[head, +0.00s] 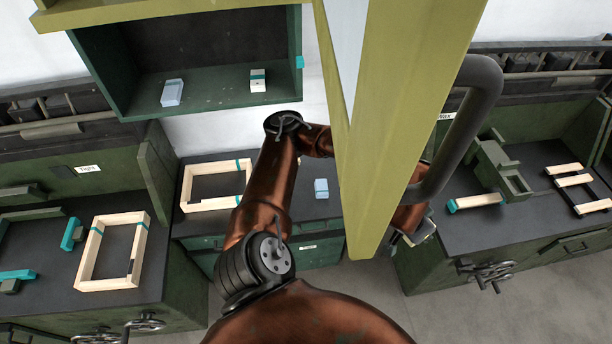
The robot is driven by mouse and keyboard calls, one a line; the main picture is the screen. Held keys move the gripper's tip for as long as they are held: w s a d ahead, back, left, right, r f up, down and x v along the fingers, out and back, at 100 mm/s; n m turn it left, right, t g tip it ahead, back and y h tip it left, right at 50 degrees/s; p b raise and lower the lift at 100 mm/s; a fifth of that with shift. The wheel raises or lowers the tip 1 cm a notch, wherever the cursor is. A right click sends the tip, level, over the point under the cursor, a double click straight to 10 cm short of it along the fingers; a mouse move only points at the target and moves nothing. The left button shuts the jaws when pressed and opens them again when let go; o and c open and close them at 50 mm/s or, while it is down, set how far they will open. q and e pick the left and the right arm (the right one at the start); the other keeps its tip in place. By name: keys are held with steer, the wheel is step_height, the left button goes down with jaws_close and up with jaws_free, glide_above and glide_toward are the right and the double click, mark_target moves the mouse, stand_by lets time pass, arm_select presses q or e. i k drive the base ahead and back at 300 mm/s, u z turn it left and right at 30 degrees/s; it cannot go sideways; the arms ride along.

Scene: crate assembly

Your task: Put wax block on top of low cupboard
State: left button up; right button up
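A pale blue block (172,93) and a whitish block with a teal band (258,80) stand in the open upper cupboard (206,97). Another pale blue block (321,188) lies on the dark top of the low cupboard (290,212) below. I cannot tell for certain which is the wax block. My copper arm rises from the bottom middle and bends right behind the yellow-green door. A metallic part that looks like its gripper (418,235) shows past the door's right edge; its fingers cannot be made out. My other gripper is not seen.
The large yellow-green door (395,120) with a grey handle (480,120) hides much of the middle. A wooden frame (216,203) stands on the low cupboard's left part. Benches with crate parts flank it: another frame (92,253) left, a teal-ended bar (475,202) right.

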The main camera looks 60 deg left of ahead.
mark_target(305, 199)
steer(key=u, duration=0.25)
steer(key=i, duration=0.75)
steer(key=u, duration=1.1)
steer(key=i, duration=0.55)
steer(key=u, duration=0.5)
